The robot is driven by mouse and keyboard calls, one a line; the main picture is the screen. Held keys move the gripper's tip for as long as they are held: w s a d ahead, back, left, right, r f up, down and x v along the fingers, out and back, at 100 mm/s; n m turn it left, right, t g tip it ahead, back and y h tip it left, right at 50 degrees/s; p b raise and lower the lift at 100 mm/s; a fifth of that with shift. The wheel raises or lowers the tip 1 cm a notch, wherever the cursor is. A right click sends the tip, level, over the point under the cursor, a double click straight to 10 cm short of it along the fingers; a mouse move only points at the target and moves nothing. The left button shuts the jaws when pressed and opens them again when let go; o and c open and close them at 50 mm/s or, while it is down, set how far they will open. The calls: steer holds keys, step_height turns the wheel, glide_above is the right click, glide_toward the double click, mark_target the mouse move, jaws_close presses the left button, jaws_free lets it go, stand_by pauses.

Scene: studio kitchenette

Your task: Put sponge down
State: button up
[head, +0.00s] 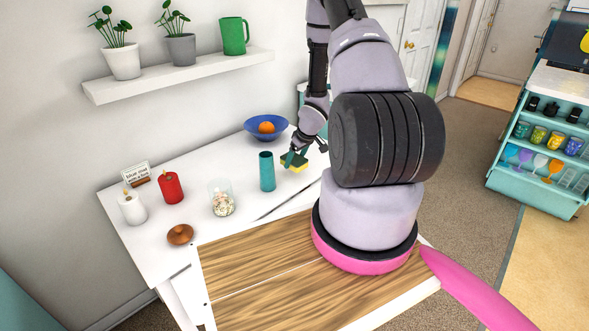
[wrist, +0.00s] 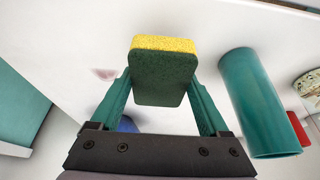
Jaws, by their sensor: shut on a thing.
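The sponge (head: 297,168) is yellow with a green scouring side. In the wrist view the sponge (wrist: 162,75) sits between the two green fingers of my gripper (wrist: 163,88), which is shut on it. In the head view my gripper (head: 293,160) is over the right part of the white table (head: 240,190), just right of the teal cylinder. Whether the sponge touches the tabletop cannot be told.
A teal cylinder (head: 267,172) stands close by and also shows in the wrist view (wrist: 256,105). A blue bowl (head: 254,127) with an orange fruit is behind. A glass jar (head: 222,200), red candle (head: 171,188), white candle (head: 132,207) and brown lid (head: 180,234) stand left.

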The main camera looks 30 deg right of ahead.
steer(key=shift+f, duration=1.9)
steer(key=o, duration=1.3)
steer(key=shift+f, duration=0.1)
steer(key=v, duration=1.2)
steer(key=shift+r, duration=0.2)
